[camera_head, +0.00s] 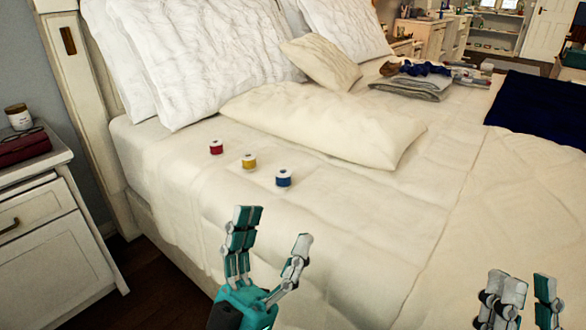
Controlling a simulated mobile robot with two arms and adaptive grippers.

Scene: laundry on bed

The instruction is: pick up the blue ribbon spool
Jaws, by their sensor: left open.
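The blue ribbon spool (284,179) stands on the cream bed cover, at the right end of a short row of spools. It has white ends and a blue band. My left gripper (276,228) is open and empty, below and slightly left of the blue spool in the picture, with a gap between them. My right gripper (526,286) is at the lower right corner, partly cut off by the frame edge. Its two fingers show apart with nothing between them, far from the spool.
A yellow spool (249,161) and a red spool (216,147) stand to the left of the blue one. A long cream pillow (325,125) lies behind them. Folded grey cloth (412,86) and dark blue cloth (545,108) lie further back. The bed's middle is clear.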

